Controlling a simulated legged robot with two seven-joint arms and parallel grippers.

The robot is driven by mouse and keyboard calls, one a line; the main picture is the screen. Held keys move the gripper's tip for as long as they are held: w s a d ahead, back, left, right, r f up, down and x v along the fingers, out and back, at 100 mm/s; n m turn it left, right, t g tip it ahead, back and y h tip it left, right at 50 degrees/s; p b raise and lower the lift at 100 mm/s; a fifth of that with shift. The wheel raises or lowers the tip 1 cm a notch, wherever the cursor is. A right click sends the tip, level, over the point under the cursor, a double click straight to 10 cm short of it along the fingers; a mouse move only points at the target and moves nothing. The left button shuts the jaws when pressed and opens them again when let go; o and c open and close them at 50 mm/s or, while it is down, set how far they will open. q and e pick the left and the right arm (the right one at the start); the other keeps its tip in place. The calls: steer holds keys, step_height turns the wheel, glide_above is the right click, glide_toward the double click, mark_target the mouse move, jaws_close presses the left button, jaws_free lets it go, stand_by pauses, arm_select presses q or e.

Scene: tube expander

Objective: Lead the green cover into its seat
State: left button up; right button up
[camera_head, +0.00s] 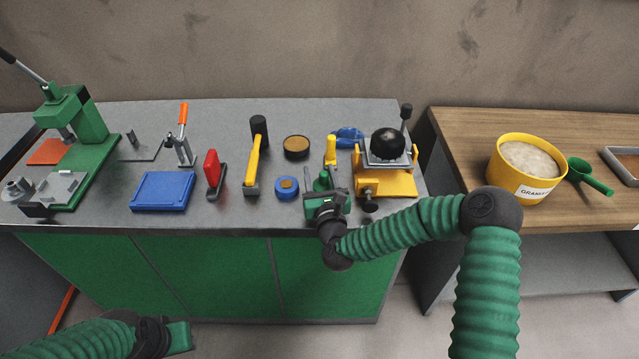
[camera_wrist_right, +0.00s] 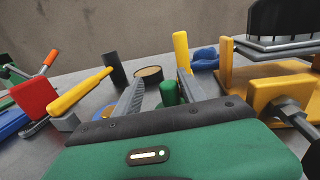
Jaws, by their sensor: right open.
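A small green upright piece (camera_head: 321,183), which looks like the green cover, stands on the grey bench near its front edge. In the right wrist view the green piece (camera_wrist_right: 170,92) shows between my two fingers, nearer the right one. My right gripper (camera_head: 322,173) is open over it, and contact cannot be told. The gripper's body hides the piece's lower part. My left gripper (camera_head: 178,336) is low at the bottom left, in front of the bench and far from the piece; its jaws are unclear. Which part is the cover's seat cannot be told.
A yellow fixture with a black dome (camera_head: 388,143) stands close right of my right gripper. Left of it are a blue ring (camera_head: 287,188), a round tin (camera_head: 296,147), a yellow-handled mallet (camera_head: 253,160) and a red-handled tool (camera_head: 212,170). A yellow post (camera_head: 331,150) stands behind.

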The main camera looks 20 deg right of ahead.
mark_target(323, 175)
steer(key=shift+d, duration=0.45)
steer(key=shift+s+d+f, duration=0.1)
steer(key=shift+d, duration=0.4)
steer(key=c, duration=0.4)
steer(key=shift+c, duration=1.3)
steer(key=shift+a, duration=0.2)
steer(key=shift+c, duration=1.2)
steer(key=shift+a, duration=0.45)
jaws_close()
steer(key=shift+d+r, duration=0.2)
steer(key=shift+d, duration=0.15)
steer(key=shift+d+r, duration=0.15)
steer(key=shift+r, duration=0.2)
steer(key=r, duration=0.1)
steer(key=a+r, duration=0.1)
steer(key=shift+s+r+p, duration=0.3)
steer(key=shift+p, duration=0.05)
steer(key=s+a+r, duration=0.1)
steer(key=s+a, duration=0.6)
steer(key=s, duration=0.6)
steer(key=shift+s+r, duration=0.2)
steer(key=shift+s, duration=0.05)
